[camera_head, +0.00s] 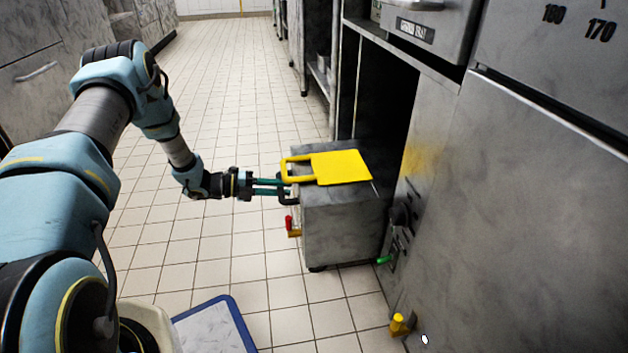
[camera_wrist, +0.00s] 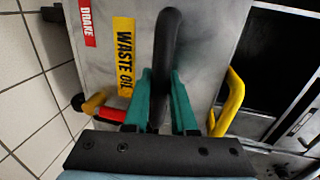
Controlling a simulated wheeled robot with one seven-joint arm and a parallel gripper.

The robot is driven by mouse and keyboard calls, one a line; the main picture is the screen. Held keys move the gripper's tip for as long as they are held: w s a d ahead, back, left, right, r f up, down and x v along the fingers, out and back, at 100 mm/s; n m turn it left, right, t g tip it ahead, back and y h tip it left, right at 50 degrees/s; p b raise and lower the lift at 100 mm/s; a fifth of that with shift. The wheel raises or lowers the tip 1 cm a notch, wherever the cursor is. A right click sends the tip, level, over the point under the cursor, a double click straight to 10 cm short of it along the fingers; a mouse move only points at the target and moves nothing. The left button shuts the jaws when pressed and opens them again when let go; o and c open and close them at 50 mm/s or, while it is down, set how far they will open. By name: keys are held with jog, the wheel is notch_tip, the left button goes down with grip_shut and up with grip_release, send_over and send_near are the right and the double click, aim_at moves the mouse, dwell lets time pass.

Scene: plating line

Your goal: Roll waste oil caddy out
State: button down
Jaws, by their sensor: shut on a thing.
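The waste oil caddy (camera_head: 341,228) is a grey metal box standing upright on the tiled floor at the mouth of a dark bay. A yellow plate with a loop handle (camera_head: 343,167) lies on its top. The wrist view shows its yellow "WASTE OIL" label (camera_wrist: 125,55) and a red "BRAKE" label (camera_wrist: 89,22). My gripper (camera_head: 283,187) is at the caddy's left face, its green fingers shut on the black bar handle (camera_wrist: 166,45). The fingers hide part of the handle. A red-handled lever (camera_head: 289,223) sits low on that face.
The dark bay (camera_head: 385,105) opens behind the caddy, beside a steel cabinet (camera_head: 530,200) on the right. A green-tipped fitting (camera_head: 384,260) and a yellow fitting (camera_head: 398,323) are low along it. A blue-edged mat (camera_head: 235,318) lies near my base. The tiled aisle (camera_head: 225,80) is clear.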

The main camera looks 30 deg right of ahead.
jog(key=f+v, duration=0.1)
jog(key=v, duration=0.7)
jog(key=shift+a+f, duration=0.35)
jog(key=shift+w, duration=0.15)
jog(key=c, duration=0.7)
grip_release()
jog(key=shift+c, duration=0.2)
jog(key=p+v, duration=0.3)
jog(key=v, duration=0.7)
jog(key=shift+a+p, duration=0.3)
jog(key=shift+p, duration=0.1)
jog(key=shift+w, duration=0.15)
